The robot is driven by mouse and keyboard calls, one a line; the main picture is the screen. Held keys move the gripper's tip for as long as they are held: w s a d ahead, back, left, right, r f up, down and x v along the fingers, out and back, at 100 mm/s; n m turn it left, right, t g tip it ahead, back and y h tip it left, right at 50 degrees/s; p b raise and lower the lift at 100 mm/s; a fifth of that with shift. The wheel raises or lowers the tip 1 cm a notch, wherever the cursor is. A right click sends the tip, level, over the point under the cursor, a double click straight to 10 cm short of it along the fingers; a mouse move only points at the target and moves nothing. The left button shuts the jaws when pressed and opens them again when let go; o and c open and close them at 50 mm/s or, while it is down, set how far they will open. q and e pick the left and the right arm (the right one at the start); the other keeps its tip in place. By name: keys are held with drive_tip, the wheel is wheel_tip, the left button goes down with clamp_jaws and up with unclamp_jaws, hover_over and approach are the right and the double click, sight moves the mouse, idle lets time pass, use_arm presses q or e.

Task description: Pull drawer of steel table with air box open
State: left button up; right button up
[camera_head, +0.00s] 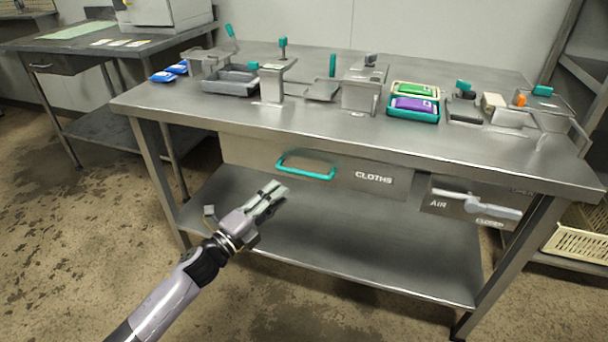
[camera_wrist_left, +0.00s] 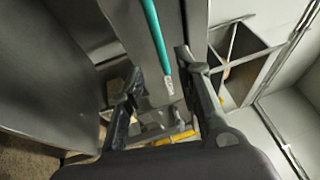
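The steel table (camera_head: 330,128) stands ahead of me with a drawer (camera_head: 340,180) labelled CLOTHS under its top. The drawer looks shut. Its teal handle (camera_head: 305,174) is on the left part of the front. The air box (camera_head: 470,203), marked AIR and CLOSED, hangs to the right of the drawer with a grey lever. My left gripper (camera_head: 276,190) is just below and left of the handle in the head view, apart from it. In the left wrist view its fingers (camera_wrist_left: 160,80) are spread and empty, and the teal handle (camera_wrist_left: 155,35) appears between and beyond them. My right gripper is out of view.
Fixtures, a grey tray (camera_head: 230,84), blue packets (camera_head: 168,74) and a teal tray (camera_head: 413,112) with green and purple packs sit on the tabletop. A lower shelf (camera_head: 370,250) lies below the drawer. The floor in front is clear.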

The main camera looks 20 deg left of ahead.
sight(303, 171)
use_arm(q)
drive_tip(key=b+x, duration=0.1)
drive_tip(key=x, duration=0.9)
drive_tip(key=shift+w+f, duration=0.1)
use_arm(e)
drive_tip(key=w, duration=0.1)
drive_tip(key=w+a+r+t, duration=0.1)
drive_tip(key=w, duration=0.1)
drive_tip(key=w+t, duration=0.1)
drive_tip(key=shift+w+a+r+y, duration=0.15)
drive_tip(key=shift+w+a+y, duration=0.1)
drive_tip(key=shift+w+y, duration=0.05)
use_arm(q)
drive_tip(key=shift+c, duration=0.5)
clamp_jaws()
